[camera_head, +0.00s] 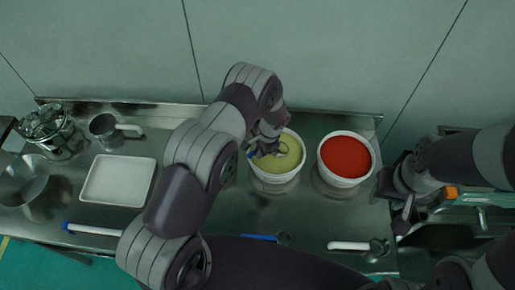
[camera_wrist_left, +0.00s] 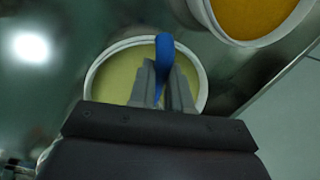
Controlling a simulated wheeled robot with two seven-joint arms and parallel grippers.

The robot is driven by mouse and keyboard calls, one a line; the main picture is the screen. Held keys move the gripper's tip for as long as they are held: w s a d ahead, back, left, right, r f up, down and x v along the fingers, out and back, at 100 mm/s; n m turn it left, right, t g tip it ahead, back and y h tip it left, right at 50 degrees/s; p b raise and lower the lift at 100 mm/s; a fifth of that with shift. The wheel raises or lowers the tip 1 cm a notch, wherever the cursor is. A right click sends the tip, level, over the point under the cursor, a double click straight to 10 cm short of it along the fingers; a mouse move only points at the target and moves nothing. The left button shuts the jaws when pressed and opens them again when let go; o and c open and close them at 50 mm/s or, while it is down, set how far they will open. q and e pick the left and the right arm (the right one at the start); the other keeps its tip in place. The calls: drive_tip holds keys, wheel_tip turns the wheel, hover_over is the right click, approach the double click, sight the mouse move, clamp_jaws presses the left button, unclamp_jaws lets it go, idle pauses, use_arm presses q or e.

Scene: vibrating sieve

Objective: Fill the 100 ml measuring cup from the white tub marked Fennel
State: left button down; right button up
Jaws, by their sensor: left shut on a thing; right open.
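A white tub of yellow-green powder (camera_head: 284,160) stands on the steel bench, right of centre; it also shows in the left wrist view (camera_wrist_left: 112,82). I cannot read any label on it. My left gripper (camera_head: 266,140) is over this tub, shut on a blue handle (camera_wrist_left: 165,58) that shows between its fingers in the left wrist view. The cup end of the held tool is mostly hidden, so I cannot tell its size or whether it touches the powder. My right gripper (camera_head: 399,200) is open at the bench's right end.
A white tub of red powder (camera_head: 345,155) stands just right of the yellow-green one. Scoops with a white handle (camera_head: 348,246) and a blue-ended handle (camera_head: 92,229) lie along the front edge. A white tray (camera_head: 118,181), a metal jug (camera_head: 105,131) and a metal bowl (camera_head: 28,183) are at left.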

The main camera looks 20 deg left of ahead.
use_arm(q)
drive_tip(key=f, duration=0.1)
drive_tip(key=w+f+b, duration=0.1)
drive_tip(key=d+f+b, duration=0.1)
drive_tip(key=shift+w+f, duration=0.15)
drive_tip(key=shift+w+d+b, duration=0.3)
drive_tip(key=shift+b, duration=0.35)
drive_tip(key=shift+w+d, duration=0.1)
drive_tip(key=shift+d, duration=0.1)
